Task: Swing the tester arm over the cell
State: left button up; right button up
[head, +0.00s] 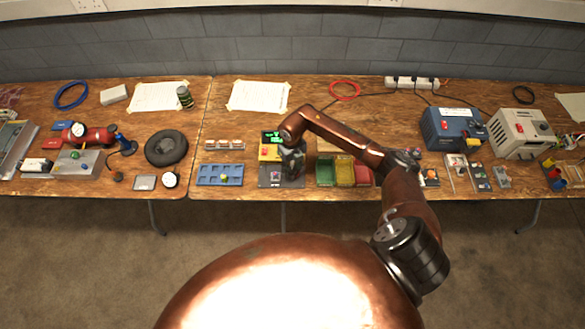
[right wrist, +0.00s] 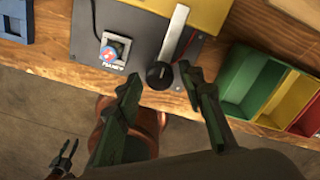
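The tester is a grey plate (head: 268,181) with a yellow block (head: 268,154) and a lit screen (head: 272,136) behind it. In the right wrist view, the pale tester arm (right wrist: 171,42) points away from its black pivot knob (right wrist: 159,76), to the right of the cell. My right gripper (head: 291,165) is above the plate, open. Its fingers (right wrist: 160,80) stand on either side of the knob, apparently holding nothing. My left gripper (right wrist: 65,157) shows small and low, fingers apart, clear of the bench.
Green, yellow and red bins (head: 345,172) stand right of the tester. A red wire (right wrist: 186,42) runs close beside the tester arm. The bench's front edge is just below the knob.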

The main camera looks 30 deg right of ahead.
grip_shut()
dwell(0.6)
